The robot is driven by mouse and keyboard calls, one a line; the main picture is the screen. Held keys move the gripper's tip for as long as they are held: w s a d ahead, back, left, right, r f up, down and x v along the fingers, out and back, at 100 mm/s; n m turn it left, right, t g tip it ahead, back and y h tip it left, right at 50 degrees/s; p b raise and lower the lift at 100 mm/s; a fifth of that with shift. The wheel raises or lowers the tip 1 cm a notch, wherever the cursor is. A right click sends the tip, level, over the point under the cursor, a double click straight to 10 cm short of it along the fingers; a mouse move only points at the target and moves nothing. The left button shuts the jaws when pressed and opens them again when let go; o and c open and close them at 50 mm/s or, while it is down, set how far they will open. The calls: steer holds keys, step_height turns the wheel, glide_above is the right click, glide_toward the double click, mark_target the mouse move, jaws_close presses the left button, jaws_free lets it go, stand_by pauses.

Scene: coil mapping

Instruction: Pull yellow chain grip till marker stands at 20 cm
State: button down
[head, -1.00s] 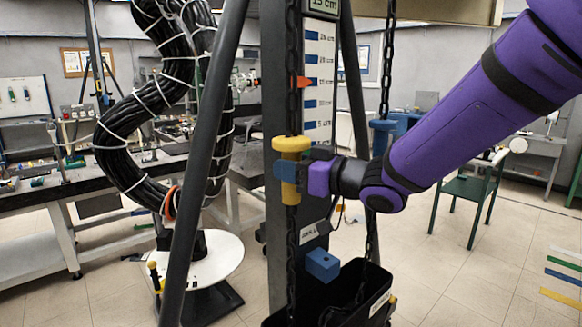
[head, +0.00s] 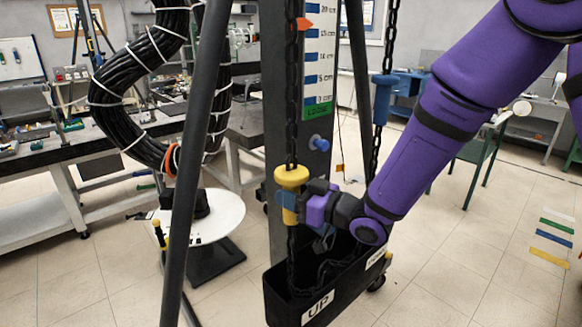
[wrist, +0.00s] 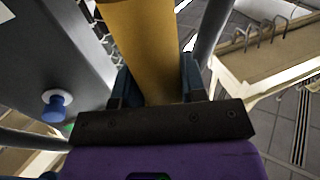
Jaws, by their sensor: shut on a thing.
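The yellow chain grip (head: 290,178) sits on the dark front chain (head: 291,105), upright. My gripper (head: 290,201) is shut on it from the right, its blue fingers on either side. In the wrist view the yellow grip (wrist: 147,45) stands between the blue fingers (wrist: 155,88). The orange marker (head: 304,23) is beside the scale (head: 318,60) near the top of the head view. It points between the 15 cm and 20 cm marks. The top of the scale is out of view.
A blue grip (head: 383,100) hangs on the rear chain. A black bin (head: 300,305) labelled "UP" is below my gripper. A blue knob (head: 318,142) juts from the post. A dark frame leg (head: 196,170) stands left.

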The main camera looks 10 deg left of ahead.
steer(key=shift+f, duration=1.9)
steer(key=c, duration=0.7)
jaws_free()
steer(key=shift+r, duration=0.1)
steer(key=shift+d, duration=0.1)
steer(key=v, duration=1)
steer(key=shift+s+d, duration=0.15)
steer(key=shift+d, duration=0.2)
steer(key=shift+r, duration=0.1)
